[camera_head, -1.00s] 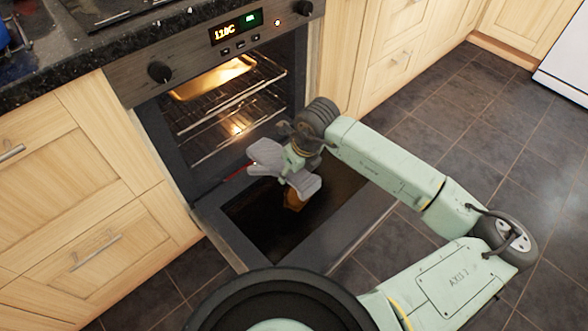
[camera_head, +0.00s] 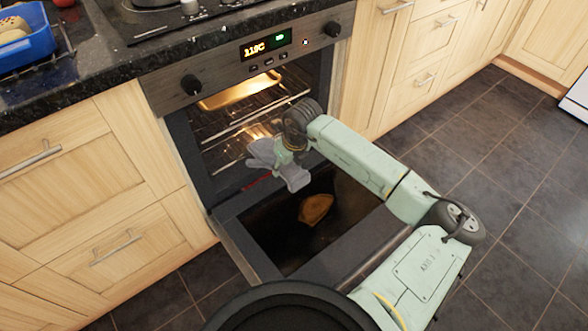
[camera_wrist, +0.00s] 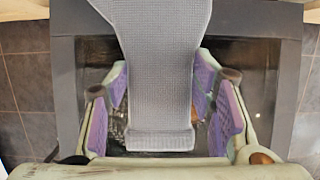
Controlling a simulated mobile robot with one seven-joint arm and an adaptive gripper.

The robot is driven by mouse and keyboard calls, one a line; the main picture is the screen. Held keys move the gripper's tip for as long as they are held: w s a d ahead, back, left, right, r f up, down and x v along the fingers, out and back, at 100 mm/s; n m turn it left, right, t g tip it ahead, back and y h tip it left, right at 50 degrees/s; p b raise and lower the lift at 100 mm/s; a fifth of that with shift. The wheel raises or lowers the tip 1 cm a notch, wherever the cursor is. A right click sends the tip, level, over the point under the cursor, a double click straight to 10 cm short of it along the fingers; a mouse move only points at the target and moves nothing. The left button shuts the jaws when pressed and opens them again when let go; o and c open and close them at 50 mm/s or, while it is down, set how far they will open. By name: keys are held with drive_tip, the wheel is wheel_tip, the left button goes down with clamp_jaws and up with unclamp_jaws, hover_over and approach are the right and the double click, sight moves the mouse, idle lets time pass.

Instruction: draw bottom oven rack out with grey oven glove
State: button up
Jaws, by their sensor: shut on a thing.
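The grey oven glove (camera_head: 291,176) is held in my gripper (camera_head: 281,158) above the inner edge of the open oven door. In the wrist view the glove (camera_wrist: 160,75) lies between the purple finger pads, and my gripper is shut on it. The oven (camera_head: 192,130) is lit inside and holds wire racks (camera_head: 240,122). The bottom rack is partly hidden behind my gripper and the glove. A short red strip (camera_head: 257,182) shows low in the oven opening, left of the glove. I cannot tell whether the glove touches a rack.
The oven door (camera_head: 228,236) is folded down flat, with a brown, bread-like piece (camera_head: 315,209) on it. A golden tray (camera_head: 238,91) sits higher in the oven. Wooden cabinets (camera_head: 70,190) flank the oven. Dark tiled floor (camera_head: 500,140) is open at right.

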drive_tip(key=w+a, duration=0.2)
drive_tip(key=w, duration=0.1)
drive_tip(key=shift+w+a+f, duration=0.2)
drive_tip(key=shift+a+f, duration=0.05)
drive_tip(key=shift+f, duration=0.1)
drive_tip(key=shift+b+x, duration=0.85)
drive_tip(key=shift+w+a+f+b, duration=0.15)
drive_tip(key=shift+f+b, duration=0.25)
drive_tip(key=shift+f, duration=0.2)
drive_tip(key=shift+s+d, duration=0.9)
drive_tip(key=shift+s, duration=0.3)
drive_tip(key=shift+s+d, duration=0.95)
drive_tip(key=shift+s, duration=0.3)
